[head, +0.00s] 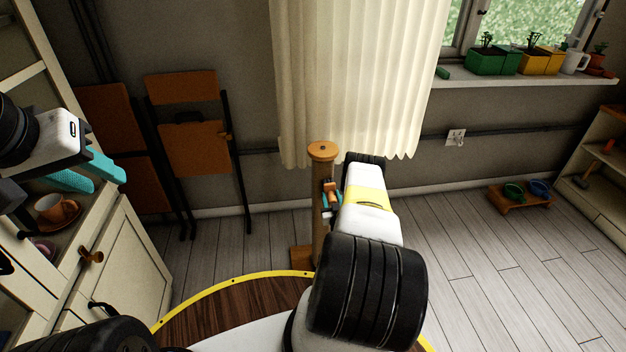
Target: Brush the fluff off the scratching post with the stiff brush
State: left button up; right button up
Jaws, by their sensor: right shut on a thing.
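The scratching post (318,235) stands upright on the floor in front of the curtain, with a round wooden top and a wooden base. My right arm reaches out to it and hides part of its right side. My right gripper (331,196) is at the upper shaft, shut on a small orange-brown thing that looks like the stiff brush (331,187). It overlaps the post in the picture; whether it touches is unclear. I cannot make out any fluff. My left gripper (92,175) has teal fingers standing apart, empty, in front of the cabinet at the left.
A cabinet (130,255) with a cup (52,208) on a saucer stands at the left. Folded wooden chairs (190,147) hang at the wall. A low bowl stand (518,203) is on the floor at the right. The floor between it and the post is clear.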

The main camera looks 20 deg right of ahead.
jog(key=a, duration=0.1)
jog(key=w+a, duration=0.1)
jog(key=a, duration=0.1)
jog(key=shift+a, duration=0.3)
jog(key=shift+s, duration=0.1)
jog(key=shift+v, duration=2.95)
jog(key=shift+s, duration=0.1)
jog(key=s+a+r, duration=0.2)
jog(key=s+r, duration=0.1)
jog(key=s, duration=0.8)
jog(key=shift+s+a, duration=0.25)
jog(key=shift+a, duration=0.15)
jog(key=shift+w+r, duration=0.1)
